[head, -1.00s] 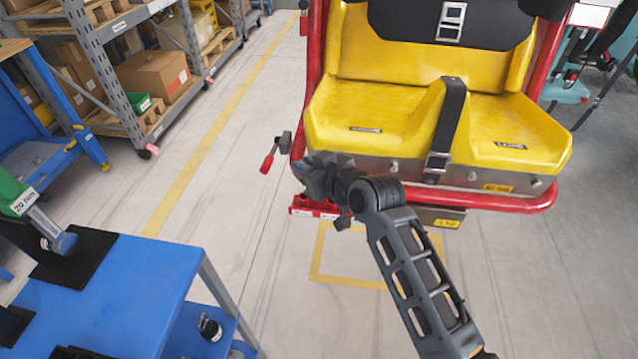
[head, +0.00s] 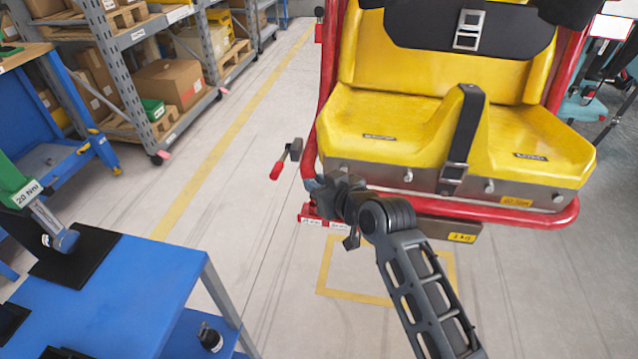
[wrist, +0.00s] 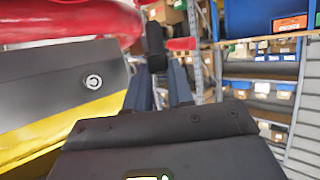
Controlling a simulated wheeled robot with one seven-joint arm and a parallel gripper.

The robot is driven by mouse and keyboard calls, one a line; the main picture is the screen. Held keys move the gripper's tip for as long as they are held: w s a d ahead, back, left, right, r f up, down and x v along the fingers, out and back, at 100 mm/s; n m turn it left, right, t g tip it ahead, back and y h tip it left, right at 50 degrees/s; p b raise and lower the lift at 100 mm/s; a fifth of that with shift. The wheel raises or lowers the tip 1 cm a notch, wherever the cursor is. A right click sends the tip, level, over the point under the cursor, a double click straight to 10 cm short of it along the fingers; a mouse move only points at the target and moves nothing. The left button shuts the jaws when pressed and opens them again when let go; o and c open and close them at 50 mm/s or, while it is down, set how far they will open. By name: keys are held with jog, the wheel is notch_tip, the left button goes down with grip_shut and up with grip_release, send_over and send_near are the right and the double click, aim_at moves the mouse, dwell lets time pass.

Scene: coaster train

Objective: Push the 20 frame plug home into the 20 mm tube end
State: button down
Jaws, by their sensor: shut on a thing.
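My gripper (head: 322,194) is at the lower left corner of the yellow seat's red tube frame (head: 324,90). In the wrist view its two fingers (wrist: 158,88) are shut on a small dark piece, apparently the frame plug (wrist: 155,45), which stands out past the fingertips. Red tubing (wrist: 70,20) runs at the upper left of the wrist view, with more red behind the plug. I cannot make out the 20 mm tube end or whether the plug touches it. In the head view the gripper hides the plug.
A red bracket with white labels (head: 322,221) sits just below my gripper. A red-handled lever (head: 283,163) is to its left. The seat's steel front edge (head: 400,177) is close on the right. A blue table (head: 130,300) stands at lower left; the floor between is clear.

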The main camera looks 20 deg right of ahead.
jog(key=shift+f+b, duration=1.9)
jog(key=shift+f, duration=0.55)
dwell(1.0)
jog(key=c, duration=0.9)
grip_release()
jog(key=shift+o, duration=0.3)
jog(key=o, duration=0.7)
jog(key=shift+d, duration=0.15)
jog(key=shift+c, duration=0.2)
jog(key=shift+s+d, duration=0.1)
jog(key=shift+d, duration=0.05)
jog(key=shift+c, duration=0.6)
jog(key=shift+o, duration=1)
jog(key=shift+s+d+r+p, duration=0.1)
jog(key=shift+s+r+p, duration=0.15)
jog(key=shift+s+p, duration=0.2)
jog(key=shift+a+p+v, duration=0.15)
jog(key=shift+p+v, duration=0.65)
jog(key=shift+v, duration=0.65)
jog(key=shift+a+p+v, duration=0.1)
jog(key=shift+p+v, duration=0.65)
jog(key=shift+v, duration=0.7)
jog(key=shift+f, duration=0.1)
